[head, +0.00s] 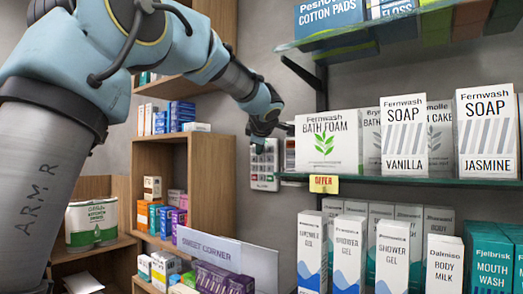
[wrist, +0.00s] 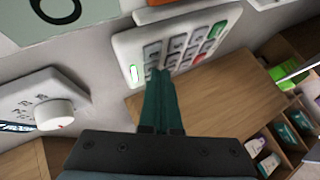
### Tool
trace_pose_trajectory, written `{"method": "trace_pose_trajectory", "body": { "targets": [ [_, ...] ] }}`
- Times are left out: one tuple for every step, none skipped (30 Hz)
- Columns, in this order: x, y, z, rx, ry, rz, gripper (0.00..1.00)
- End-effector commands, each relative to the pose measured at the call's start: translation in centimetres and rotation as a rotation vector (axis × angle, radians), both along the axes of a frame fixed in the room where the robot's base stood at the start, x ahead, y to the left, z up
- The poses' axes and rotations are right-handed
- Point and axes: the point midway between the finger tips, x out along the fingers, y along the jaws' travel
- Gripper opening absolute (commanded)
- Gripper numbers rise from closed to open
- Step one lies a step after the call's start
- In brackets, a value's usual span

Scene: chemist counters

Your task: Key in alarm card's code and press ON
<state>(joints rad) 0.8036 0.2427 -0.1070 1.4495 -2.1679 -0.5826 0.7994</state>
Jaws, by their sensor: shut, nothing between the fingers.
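The white keypad (wrist: 126,47) is on the wall in the wrist view, with several grey keys, a red key (wrist: 198,58), a green key (wrist: 216,30) and a small lit green patch (wrist: 133,73). In the head view the keypad (head: 264,172) is partly hidden behind my gripper (head: 261,140). My gripper (wrist: 160,73) is shut and empty, its dark green fingertips at the lower grey keys. I cannot tell whether they touch a key. No alarm card can be made out for certain, and the key labels are too small to read.
A white dial box (wrist: 55,113) is left of the keypad in the wrist view. In the head view, a glass shelf (head: 400,181) with soap boxes is close to the right, and a wooden shelf unit (head: 160,150) stands left.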

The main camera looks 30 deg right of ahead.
Motion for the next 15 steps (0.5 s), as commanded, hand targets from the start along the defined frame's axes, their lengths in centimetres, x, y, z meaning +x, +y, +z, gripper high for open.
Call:
{"method": "trace_pose_trajectory", "body": {
  "targets": [
    [-0.01, -0.04, -0.03, 0.0, 0.0, -0.001, 0.0],
    [-0.01, -0.04, -0.03, 0.0, 0.0, -0.001, 0.0],
    [-0.01, -0.04, -0.03, 0.0, 0.0, -0.001, 0.0],
    [-0.01, -0.04, -0.03, 0.0, 0.0, -0.001, 0.0],
    [-0.01, -0.04, -0.03, 0.0, 0.0, -0.001, 0.0],
    [-0.01, -0.04, -0.03, 0.0, 0.0, -0.001, 0.0],
    [-0.01, -0.03, -0.02, 0.0, 0.0, -0.001, 0.0],
    [-0.02, -0.02, -0.03, 0.0, 0.0, -0.001, 0.0],
    [-0.05, 0.03, 0.0, 0.0, 0.0, -0.001, 0.0],
    [-0.08, 0.09, 0.01, 0.0, 0.0, -0.001, 0.0],
    [-0.11, 0.17, 0.02, 0.001, 0.0, -0.001, 0.0],
    [-0.18, 0.29, 0.03, 0.001, 0.0, -0.001, 0.0],
    [-0.24, 0.42, 0.04, 0.001, 0.0, 0.0, 0.0],
    [-0.31, 0.54, 0.05, 0.001, 0.0, 0.0, 0.0],
    [-0.4, 0.71, 0.06, 0.001, 0.0, 0.0, 0.0]
  ]
}}
